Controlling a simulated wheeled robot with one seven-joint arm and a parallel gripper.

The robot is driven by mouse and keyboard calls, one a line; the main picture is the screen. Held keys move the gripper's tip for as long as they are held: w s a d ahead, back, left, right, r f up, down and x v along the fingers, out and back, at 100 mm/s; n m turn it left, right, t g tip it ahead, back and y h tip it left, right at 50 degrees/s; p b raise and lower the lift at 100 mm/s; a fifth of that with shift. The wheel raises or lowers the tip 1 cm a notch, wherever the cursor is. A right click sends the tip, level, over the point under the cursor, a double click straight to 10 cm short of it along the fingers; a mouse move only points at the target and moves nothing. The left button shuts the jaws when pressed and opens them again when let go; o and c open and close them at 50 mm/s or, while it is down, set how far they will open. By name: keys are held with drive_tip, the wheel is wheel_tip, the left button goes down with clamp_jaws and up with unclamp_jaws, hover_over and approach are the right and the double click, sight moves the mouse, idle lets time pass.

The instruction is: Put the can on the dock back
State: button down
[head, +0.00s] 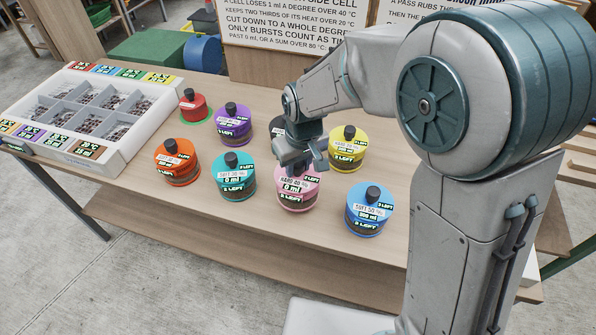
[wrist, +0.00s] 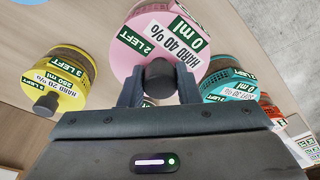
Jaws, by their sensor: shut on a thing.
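The pink can (head: 296,201) stands in the front row on the table, labelled "HARD 40 %", "0 ml" and "2 LEFT". It also fills the top middle of the wrist view (wrist: 130,38). My gripper (head: 294,164) is above it, with its fingers on either side of the can's dark knob (wrist: 159,78), shut on it. The can looks upright and level with its row; I cannot tell whether it is lifted slightly. A small red can (head: 194,107) sits at the back left on a green-edged base. I cannot make out which thing is the dock.
Orange (head: 177,165) and teal (head: 235,182) cans stand left of the pink one, blue (head: 369,215) right. Purple (head: 231,127), a partly hidden dark one (head: 283,128) and yellow (head: 346,153) stand behind. A white compartment tray (head: 128,142) is at left. Signs stand at the back.

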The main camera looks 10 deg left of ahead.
sight(298, 175)
drive_tip(key=shift+f, duration=1.55)
drive_tip(key=shift+f, duration=0.15)
drive_tip(key=c, duration=1.1)
unclamp_jaws()
drive_tip(key=shift+r, duration=0.5)
drive_tip(key=r, duration=0.3)
drive_tip(key=s+d+r, duration=0.1)
drive_tip(key=r, duration=0.7)
drive_tip(key=shift+s+d+b, duration=0.15)
drive_tip(key=shift+s+b, duration=0.05)
drive_tip(key=shift+b, duration=0.15)
